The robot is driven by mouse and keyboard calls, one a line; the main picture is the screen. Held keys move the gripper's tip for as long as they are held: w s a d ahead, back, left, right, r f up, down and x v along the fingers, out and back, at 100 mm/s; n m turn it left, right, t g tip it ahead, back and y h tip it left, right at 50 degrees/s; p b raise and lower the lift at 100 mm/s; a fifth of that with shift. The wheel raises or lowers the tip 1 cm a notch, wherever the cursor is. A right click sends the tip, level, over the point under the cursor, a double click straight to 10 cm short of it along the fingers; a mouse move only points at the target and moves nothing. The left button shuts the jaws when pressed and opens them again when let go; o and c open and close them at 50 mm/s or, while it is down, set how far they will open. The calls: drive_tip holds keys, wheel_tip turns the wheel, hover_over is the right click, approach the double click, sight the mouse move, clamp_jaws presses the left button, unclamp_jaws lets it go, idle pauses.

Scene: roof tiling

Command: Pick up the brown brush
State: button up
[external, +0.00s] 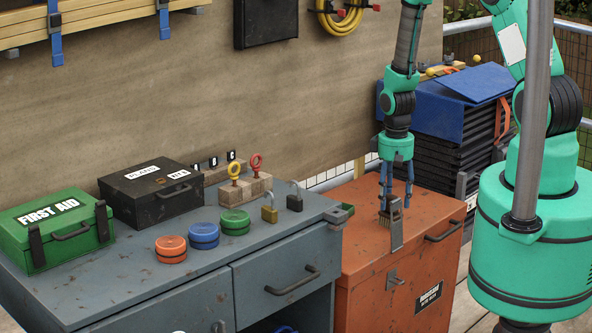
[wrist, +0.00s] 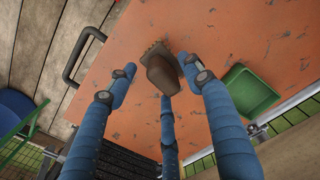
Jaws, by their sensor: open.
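The brown brush (wrist: 162,74) lies on the orange chest (wrist: 215,35), in the upper middle of the wrist view. Its tan bristles point to the top of that view. My gripper (external: 396,196) points straight down over the chest, its blue fingers spread open. In the wrist view two fingertips are left and right of the brush and the third is below it. I see no finger closed on it. In the external view only a small tan part of the brush (external: 385,216) shows at the fingertips; the fingers hide the rest.
A grey hasp (external: 397,228) stands at the chest's front edge, close to the fingers. A green tray (wrist: 248,92) is right of the brush in the wrist view. A grey workbench (external: 135,285) with boxes, tins and padlocks stands left. Black stacked crates (external: 440,160) stand behind.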

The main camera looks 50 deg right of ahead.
clamp_jaws()
drive_tip(key=shift+r, duration=0.1)
drive_tip(key=shift+r, duration=0.8)
wheel_tip(320, 180, up, 2)
drive_tip(key=shift+r+p, duration=0.1)
drive_tip(key=shift+p, duration=0.4)
drive_tip(key=s+a, duration=0.2)
drive_tip(key=s, duration=0.5)
drive_tip(key=s+a+r+p, duration=0.1)
drive_tip(key=s+a, duration=0.1)
drive_tip(key=s, duration=0.6)
drive_tip(key=shift+s+a, duration=0.15)
drive_tip(key=shift+a, duration=0.1)
